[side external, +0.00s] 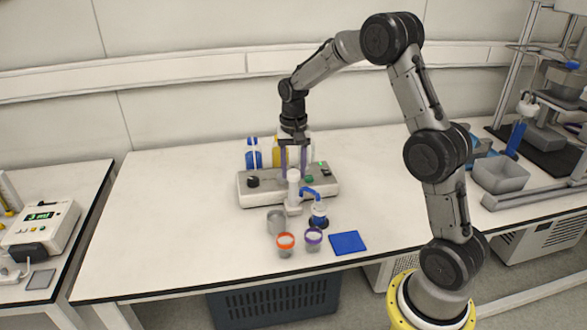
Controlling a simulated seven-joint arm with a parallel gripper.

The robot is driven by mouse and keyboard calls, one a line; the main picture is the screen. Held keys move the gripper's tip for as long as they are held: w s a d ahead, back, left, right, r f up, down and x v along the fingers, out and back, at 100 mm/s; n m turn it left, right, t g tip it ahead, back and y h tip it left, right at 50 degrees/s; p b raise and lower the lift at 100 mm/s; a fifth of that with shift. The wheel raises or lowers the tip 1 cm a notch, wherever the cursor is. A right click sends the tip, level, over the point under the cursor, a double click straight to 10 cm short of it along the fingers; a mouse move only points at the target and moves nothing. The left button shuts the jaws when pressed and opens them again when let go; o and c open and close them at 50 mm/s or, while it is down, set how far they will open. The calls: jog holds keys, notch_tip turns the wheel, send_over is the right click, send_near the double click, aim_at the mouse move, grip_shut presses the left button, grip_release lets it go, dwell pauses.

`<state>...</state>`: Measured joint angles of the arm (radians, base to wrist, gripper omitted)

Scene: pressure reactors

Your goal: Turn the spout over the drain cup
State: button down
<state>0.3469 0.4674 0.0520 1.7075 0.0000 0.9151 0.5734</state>
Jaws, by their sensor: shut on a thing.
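A white upright piece (293,188) stands at the front of a grey bench unit, with a curved blue spout (310,191) reaching to its right. The spout's end is over or beside a small vessel with a blue top (319,213). My gripper (293,174) points straight down, its two fingers on either side of the white piece's top. It is shut on this piece, though the contact itself is small and hard to see. A grey cup (276,222) stands to the left in front. I cannot tell for certain which container is the drain cup.
An orange-rimmed jar (285,245), a purple-rimmed jar (313,240) and a blue mat (348,243) lie in front. Bottles with blue (253,153) and yellow (280,152) bodies stand behind the grey unit (256,196). The left part of the table (170,220) is clear.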

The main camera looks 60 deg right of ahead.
jog(key=m, duration=1.2)
jog(key=shift+m, duration=2.1)
jog(key=shift+r, duration=0.1)
jog(key=shift+c, duration=1.8)
grip_release()
notch_tip(320, 180, up, 14)
